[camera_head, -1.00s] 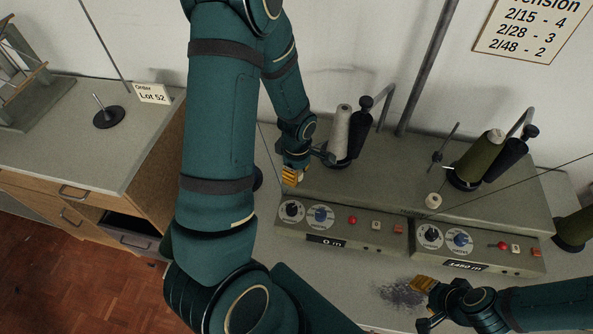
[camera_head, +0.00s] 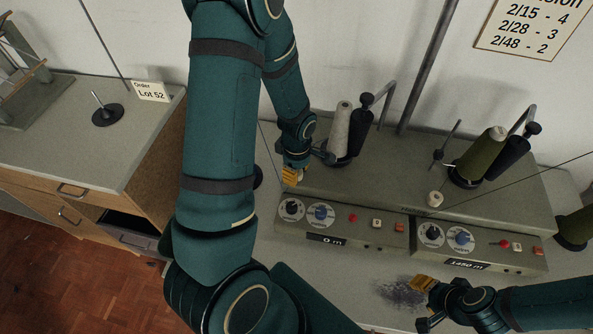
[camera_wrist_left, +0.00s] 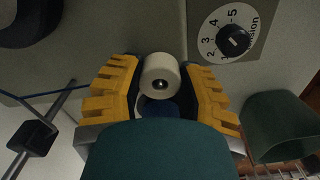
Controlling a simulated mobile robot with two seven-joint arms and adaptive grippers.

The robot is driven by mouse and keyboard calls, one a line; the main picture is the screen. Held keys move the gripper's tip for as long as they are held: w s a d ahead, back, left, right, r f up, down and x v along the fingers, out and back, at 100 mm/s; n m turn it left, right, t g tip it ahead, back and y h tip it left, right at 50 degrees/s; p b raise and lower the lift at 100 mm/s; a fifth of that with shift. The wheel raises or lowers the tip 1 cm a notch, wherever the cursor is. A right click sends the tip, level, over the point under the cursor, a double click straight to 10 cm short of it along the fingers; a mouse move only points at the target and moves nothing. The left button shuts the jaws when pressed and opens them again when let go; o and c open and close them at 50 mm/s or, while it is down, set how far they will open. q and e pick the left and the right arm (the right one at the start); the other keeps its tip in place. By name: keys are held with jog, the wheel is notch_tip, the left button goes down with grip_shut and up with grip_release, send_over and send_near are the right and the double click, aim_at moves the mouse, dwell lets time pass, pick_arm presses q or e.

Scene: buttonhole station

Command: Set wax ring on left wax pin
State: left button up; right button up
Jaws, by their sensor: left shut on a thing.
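In the head view the gripper hides the held ring and the left pin. My right gripper (camera_head: 424,284) is over the bench at lower right; its opening is unclear.
Another white wax ring (camera_head: 435,199) sits at the right unit. A pale yarn cone (camera_head: 339,130) stands behind my left gripper, and an olive cone (camera_head: 480,157) stands further right. Dial panels (camera_head: 340,226) line the machine's front. Grey fluff (camera_head: 400,292) lies on the bench.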

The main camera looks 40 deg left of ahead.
pick_arm(q)
jog(key=shift+f, duration=0.2)
jog(key=o, duration=0.9)
jog(key=shift+r, duration=0.15)
notch_tip(320, 180, up, 12)
jog(key=shift+f, duration=0.1)
dwell(0.4)
